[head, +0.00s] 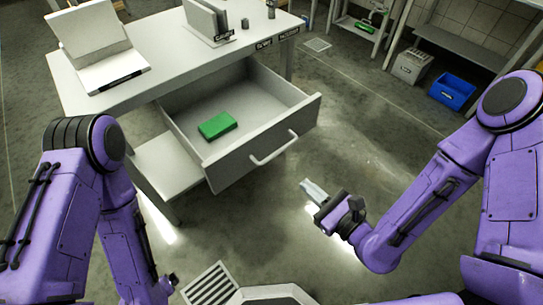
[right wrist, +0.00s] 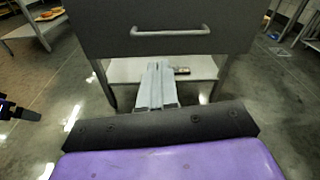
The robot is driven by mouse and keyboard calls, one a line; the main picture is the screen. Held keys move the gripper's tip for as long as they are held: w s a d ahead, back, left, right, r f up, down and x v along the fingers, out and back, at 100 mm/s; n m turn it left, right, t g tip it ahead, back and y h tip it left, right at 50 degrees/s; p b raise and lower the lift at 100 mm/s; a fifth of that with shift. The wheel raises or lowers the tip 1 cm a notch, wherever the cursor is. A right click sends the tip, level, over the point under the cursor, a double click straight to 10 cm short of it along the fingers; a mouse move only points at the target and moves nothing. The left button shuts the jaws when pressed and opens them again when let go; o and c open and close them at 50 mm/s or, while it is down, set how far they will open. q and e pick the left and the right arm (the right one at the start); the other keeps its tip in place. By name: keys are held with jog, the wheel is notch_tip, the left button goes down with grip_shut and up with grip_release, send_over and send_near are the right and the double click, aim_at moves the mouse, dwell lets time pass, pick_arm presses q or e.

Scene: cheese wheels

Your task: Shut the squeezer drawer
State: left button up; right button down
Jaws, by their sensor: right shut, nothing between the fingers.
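The drawer (head: 225,172) under the white table is pulled far out, and a green block (head: 217,125) lies inside it. Its front has a light bar handle (head: 273,149); the handle also shows in the right wrist view (right wrist: 170,31). My right gripper (head: 306,184) is shut and empty. It is in front of the drawer, to the lower right of the handle in the head view, apart from it. In the right wrist view its fingers (right wrist: 157,78) point toward the drawer front, below the handle. My left arm is at the lower left; its gripper (head: 172,280) is only partly seen at the bottom.
The white table (head: 130,85) carries a stand at the left and upright grey plates (head: 205,20) at the back. A low shelf (head: 160,165) sits under the table, left of the drawer. A blue bin (head: 452,92) stands at the far right. The floor before the drawer is clear.

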jog(key=r+m+y, duration=0.1)
jog(key=r, duration=0.1)
jog(key=b, duration=0.1)
send_near(263, 142)
jog(key=shift+t, duration=0.3)
jog(key=x, duration=0.6)
jog(key=shift+w+a+f, duration=0.1)
jog(key=shift+a+f, duration=0.1)
jog(key=shift+a, duration=0.15)
jog(key=shift+w+a, duration=0.1)
jog(key=shift+w, duration=0.05)
jog(key=shift+w, duration=0.1)
